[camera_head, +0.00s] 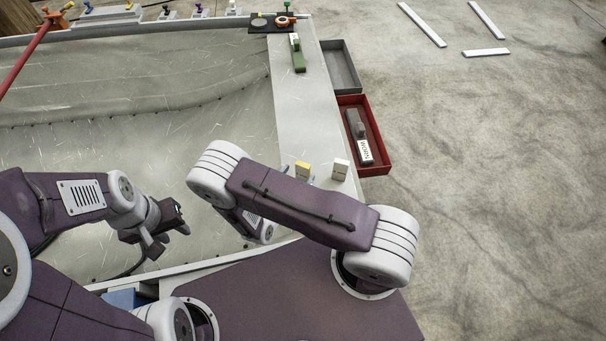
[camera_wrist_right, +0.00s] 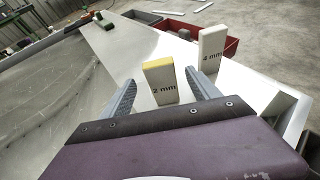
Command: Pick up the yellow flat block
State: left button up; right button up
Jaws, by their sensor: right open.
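The yellow flat block (camera_wrist_right: 160,82) stands upright, with a yellow top and a pale face marked "2 mm". It also shows in the head view (camera_head: 302,168), partly hidden behind my right arm. My right gripper (camera_wrist_right: 162,78) is open, with one grey finger on each side of the block in the wrist view. I see no clear contact, and I cannot tell how deep the block sits between the fingers. My left gripper (camera_head: 168,238) hangs over the metal sheet, fingers apart and empty.
A white marked block (camera_wrist_right: 212,48) stands just right of the yellow one. A red tray (camera_head: 382,150) with a grey and white item and a grey tray (camera_head: 341,68) flank the pale ledge (camera_head: 305,110).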

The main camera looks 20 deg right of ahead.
aim_at(302, 170)
jog(key=x, duration=0.5)
jog(key=shift+f, duration=0.2)
jog(key=shift+r, duration=0.1)
grip_shut()
